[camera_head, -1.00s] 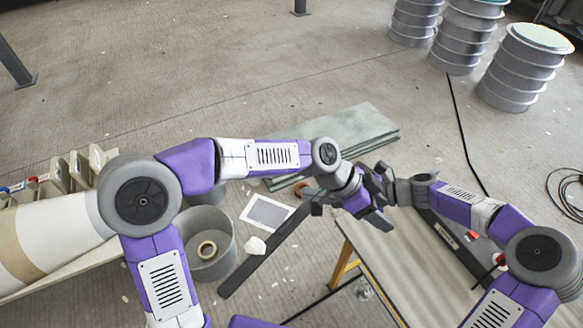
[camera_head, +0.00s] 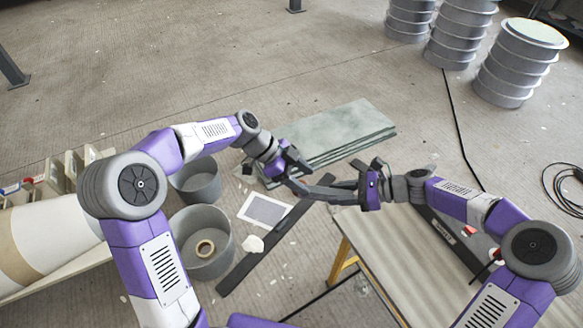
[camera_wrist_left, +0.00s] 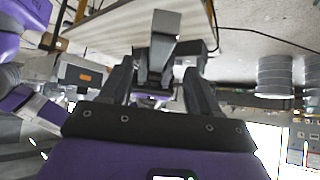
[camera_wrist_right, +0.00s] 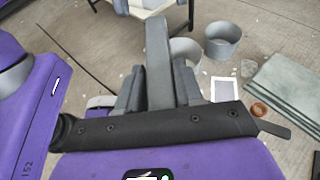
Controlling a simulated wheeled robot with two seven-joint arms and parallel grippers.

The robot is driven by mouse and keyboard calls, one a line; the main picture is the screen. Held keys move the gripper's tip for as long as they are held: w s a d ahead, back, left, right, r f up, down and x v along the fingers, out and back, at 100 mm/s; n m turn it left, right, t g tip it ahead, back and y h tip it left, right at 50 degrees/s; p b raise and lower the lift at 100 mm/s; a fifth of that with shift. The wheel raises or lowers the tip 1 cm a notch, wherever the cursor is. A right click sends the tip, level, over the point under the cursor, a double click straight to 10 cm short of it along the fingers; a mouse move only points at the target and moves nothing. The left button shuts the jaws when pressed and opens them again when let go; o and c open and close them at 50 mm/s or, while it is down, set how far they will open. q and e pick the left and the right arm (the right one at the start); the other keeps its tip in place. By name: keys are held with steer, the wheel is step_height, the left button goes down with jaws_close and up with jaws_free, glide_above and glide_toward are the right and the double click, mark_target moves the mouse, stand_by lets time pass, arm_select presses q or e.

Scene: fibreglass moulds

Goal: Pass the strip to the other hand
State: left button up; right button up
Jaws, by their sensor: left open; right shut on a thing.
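The strip (camera_head: 318,191) is a dark grey bar in the head view, running left from my right gripper (camera_head: 355,188). My right gripper is shut on its right part. In the right wrist view the strip (camera_wrist_right: 157,60) stands out lengthwise from between the fingers.
A wooden bench (camera_head: 395,240) lies below my right arm. Ribbed drums (camera_head: 515,65) stand at the back right.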

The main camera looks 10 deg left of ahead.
mark_target(317, 189)
arm_select(q)
steer(key=x, duration=0.6)
steer(key=shift+d+f, duration=0.3)
steer(key=c, duration=0.6)
steer(key=o, duration=0.6)
steer(key=shift+a+r, duration=0.1)
